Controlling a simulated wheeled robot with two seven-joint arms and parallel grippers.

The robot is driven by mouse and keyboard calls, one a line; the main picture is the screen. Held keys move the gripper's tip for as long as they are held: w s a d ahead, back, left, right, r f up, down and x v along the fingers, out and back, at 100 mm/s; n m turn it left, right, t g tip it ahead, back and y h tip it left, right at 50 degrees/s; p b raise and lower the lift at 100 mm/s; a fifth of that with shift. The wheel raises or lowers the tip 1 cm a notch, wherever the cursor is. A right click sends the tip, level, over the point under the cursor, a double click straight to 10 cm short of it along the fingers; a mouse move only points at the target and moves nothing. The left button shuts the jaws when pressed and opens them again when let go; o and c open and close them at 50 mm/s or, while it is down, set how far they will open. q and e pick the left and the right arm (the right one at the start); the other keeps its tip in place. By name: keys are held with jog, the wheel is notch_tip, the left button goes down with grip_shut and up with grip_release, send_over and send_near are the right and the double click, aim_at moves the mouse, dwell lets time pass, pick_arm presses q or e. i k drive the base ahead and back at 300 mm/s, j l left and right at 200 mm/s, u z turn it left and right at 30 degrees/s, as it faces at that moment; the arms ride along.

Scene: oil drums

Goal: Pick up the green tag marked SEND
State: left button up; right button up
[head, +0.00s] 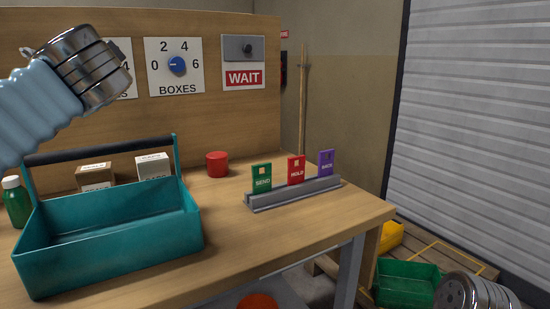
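The green tag marked SEND (262,178) stands upright at the left end of a grey slotted rack (295,194) on the wooden workbench. A red tag marked HOLD (296,170) stands in the middle of the rack. A purple tag (326,162) stands at its right end; its word is too small to read surely. Each tag has a small pale mark near its top. My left arm's blue sleeve and metal joint show at upper left, and a metal part of mine shows at lower right. No gripper fingers are visible, and nothing touches the tags.
A teal tool carrier (115,248) with a dark handle stands left of the rack. Behind are small boxes (153,165), a red cylinder (217,164) and a green bottle (16,202). Bare bench top (225,240) lies before the rack. Green (408,282) and yellow (391,235) bins sit lower right.

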aim_at(261, 183)
jog(key=k+l, duration=1)
jog(key=k, duration=0.1)
